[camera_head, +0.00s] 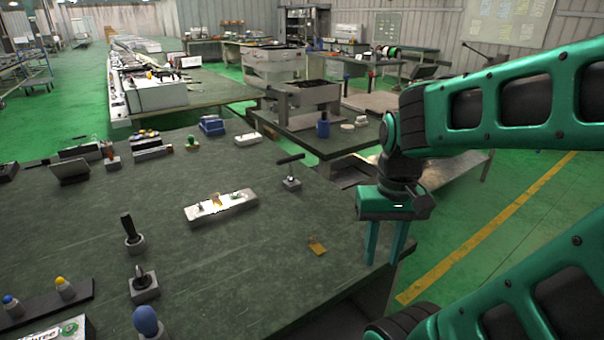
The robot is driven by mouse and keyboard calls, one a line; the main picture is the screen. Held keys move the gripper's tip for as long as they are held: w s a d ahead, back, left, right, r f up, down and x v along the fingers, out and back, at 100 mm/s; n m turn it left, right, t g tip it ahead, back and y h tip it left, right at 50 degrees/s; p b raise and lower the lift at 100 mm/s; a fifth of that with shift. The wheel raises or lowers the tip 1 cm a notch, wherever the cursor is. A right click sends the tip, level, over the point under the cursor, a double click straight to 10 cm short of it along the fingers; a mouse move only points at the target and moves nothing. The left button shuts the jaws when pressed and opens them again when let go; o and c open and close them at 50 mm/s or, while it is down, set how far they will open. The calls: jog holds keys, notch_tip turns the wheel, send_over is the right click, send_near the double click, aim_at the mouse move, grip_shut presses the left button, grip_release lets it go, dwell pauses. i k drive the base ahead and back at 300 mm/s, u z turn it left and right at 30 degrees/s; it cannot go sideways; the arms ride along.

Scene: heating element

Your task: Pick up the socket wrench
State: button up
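A dark T-handled tool (290,160) stands upright in a small grey block on the green table. It looks like the socket wrench, though its lower end is hidden in the block. My gripper (384,256) points down near the table's right edge, to the right of the T-handled tool and nearer the camera. Its two teal fingers are apart, with nothing visible between them. It does not touch the tool.
On the green table (230,265) are a white metal fixture (221,205), a small orange-brown piece (317,246), a black-handled tool (129,228) and another tool in a block (142,284). A blue-topped item (147,322) stands at the front. The table's middle is mostly clear.

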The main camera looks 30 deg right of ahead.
aim_at(291, 179)
jog(key=u, duration=1.85)
jog(key=k, duration=1.05)
jog(key=z, duration=1.85)
jog(key=i, duration=1)
